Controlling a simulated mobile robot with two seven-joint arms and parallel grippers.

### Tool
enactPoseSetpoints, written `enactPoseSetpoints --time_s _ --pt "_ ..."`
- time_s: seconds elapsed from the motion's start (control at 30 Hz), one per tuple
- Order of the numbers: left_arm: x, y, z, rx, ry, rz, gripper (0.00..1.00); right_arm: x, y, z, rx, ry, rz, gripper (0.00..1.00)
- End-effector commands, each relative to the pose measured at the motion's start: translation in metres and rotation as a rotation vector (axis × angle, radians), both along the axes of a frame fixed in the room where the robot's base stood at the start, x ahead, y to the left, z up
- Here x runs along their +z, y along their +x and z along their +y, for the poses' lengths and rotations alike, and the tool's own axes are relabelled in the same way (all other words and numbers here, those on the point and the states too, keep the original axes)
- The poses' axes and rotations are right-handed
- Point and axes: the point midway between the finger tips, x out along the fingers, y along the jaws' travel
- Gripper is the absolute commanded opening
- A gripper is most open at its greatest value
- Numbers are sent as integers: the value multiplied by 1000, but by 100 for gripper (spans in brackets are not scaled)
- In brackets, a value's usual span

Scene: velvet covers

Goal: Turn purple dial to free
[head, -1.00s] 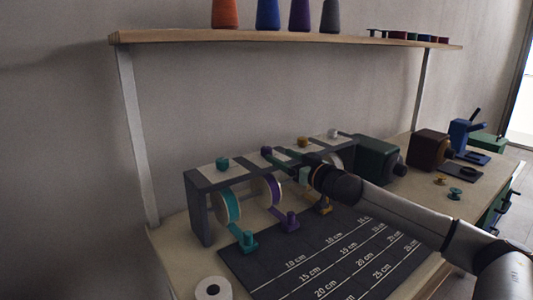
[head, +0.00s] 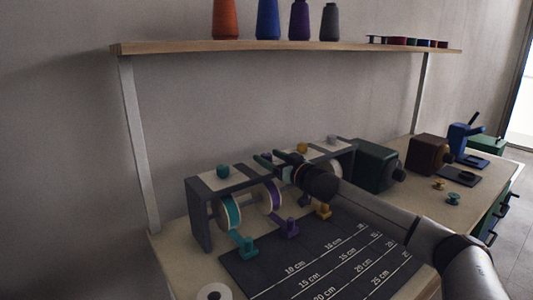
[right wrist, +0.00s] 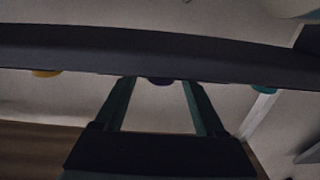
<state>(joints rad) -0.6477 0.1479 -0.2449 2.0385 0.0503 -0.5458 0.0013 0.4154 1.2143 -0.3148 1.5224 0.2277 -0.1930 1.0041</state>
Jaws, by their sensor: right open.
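The purple dial (right wrist: 162,81) shows in the right wrist view as a small dark purple knob at the edge of a dark bar, between my finger tips. In the head view it is hidden by my right gripper (head: 265,158). My right gripper is open over the top of the ribbon rack (head: 200,222). In the right wrist view its two green fingers (right wrist: 158,84) stand either side of the dial, and I cannot tell whether they touch it. The purple spool (head: 266,198) hangs below. Any free mark is too small to read. My left gripper is not in view.
A teal dial (head: 223,171), a yellow dial (head: 302,148) and a grey-white dial (head: 332,139) also stand on the rack. A dark measuring mat (head: 270,270) lies in front. A dark green machine (head: 372,165) stands right of the rack. A shelf (head: 200,46) runs above.

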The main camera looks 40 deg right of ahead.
Motion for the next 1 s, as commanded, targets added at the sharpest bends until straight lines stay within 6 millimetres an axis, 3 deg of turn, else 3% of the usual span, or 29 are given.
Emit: enactPoseSetpoints --time_s 0.3,0.67,1.0 --pt "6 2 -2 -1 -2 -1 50 1 16 -1 2 0 -1 72" --pt "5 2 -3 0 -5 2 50 0 18 0 3 -2 -1 71" --pt "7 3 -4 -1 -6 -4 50 0 18 0 2 -2 -1 33"
